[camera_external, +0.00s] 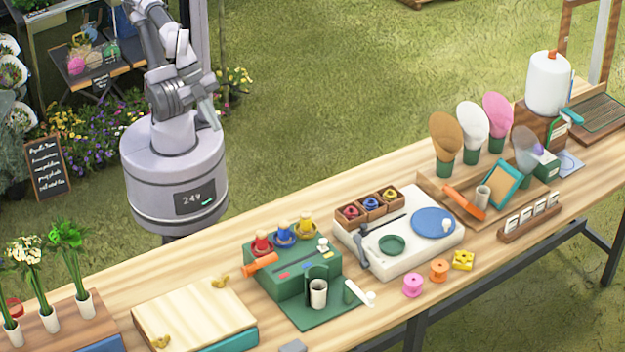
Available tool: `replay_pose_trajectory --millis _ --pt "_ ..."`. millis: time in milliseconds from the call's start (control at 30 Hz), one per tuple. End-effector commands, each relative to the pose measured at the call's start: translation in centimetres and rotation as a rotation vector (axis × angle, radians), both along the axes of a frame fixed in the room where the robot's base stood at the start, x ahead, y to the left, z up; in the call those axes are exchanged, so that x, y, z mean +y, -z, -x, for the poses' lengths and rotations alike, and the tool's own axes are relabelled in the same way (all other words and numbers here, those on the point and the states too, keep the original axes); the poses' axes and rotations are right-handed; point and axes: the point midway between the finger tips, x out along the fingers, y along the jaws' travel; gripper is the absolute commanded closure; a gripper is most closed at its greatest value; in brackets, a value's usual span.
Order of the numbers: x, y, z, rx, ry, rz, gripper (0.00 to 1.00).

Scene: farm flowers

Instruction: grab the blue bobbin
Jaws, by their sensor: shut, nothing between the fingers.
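Two blue items could be the blue bobbin. The other blue piece (285,239) has a pale knob and stands on the green box (290,270), between a red and a yellow one. My gripper (211,115) is shut and empty. It is folded close to my body behind the table, up and left of both pieces and far from them.
Pink (413,285), orange (439,271) and yellow (463,260) spools stand near the table's front edge. A white board (440,250) carries a blue disc. A cup (318,293) stands before the green box. Vases stand at left. Bare wood (215,262) lies nearest me.

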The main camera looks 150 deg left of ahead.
Motion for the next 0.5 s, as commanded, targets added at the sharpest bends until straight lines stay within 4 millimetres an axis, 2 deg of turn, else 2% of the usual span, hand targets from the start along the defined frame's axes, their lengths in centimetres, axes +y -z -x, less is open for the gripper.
replay_pose_trajectory --millis 200,433,467,500 --pt "0.0 -0.01 -0.01 0.0 0.0 0.0 1.0" --pt "0.0 -0.01 -0.01 0.0 0.0 0.0 0.55" --pt "0.0 -0.01 -0.01 0.0 0.0 0.0 0.49" --pt "0.0 -0.01 -0.01 0.0 0.0 0.0 0.49"
